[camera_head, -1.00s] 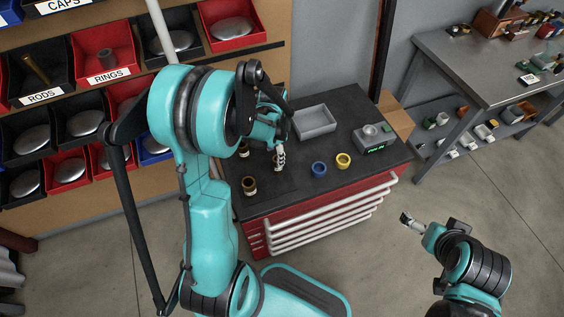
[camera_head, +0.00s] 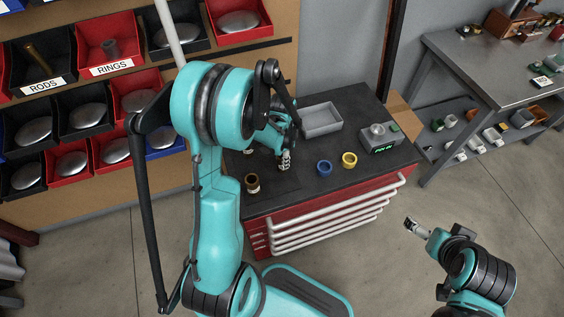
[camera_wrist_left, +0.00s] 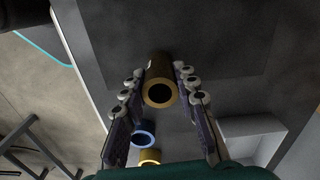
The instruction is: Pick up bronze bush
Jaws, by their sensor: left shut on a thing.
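The bronze bush (camera_wrist_left: 160,82) is a brown-gold hollow cylinder with a dark bore. In the left wrist view it sits between the two fingers of my left gripper (camera_wrist_left: 160,85), which is shut on it. In the head view my left gripper (camera_head: 284,161) is low over the dark bench top, and its fingers mostly hide the bush. I cannot tell whether the bush touches the bench. Another brown bush (camera_head: 252,183) stands on the bench to the left. My right gripper (camera_head: 410,225) is empty off the bench's right front; its jaw state is unclear.
A blue ring (camera_head: 324,167) and a yellow ring (camera_head: 349,160) stand right of the left gripper. A grey tray (camera_head: 320,119) and a scale with a green display (camera_head: 381,140) are behind. Bins (camera_head: 108,112) line the left; a grey table (camera_head: 490,75) stands right.

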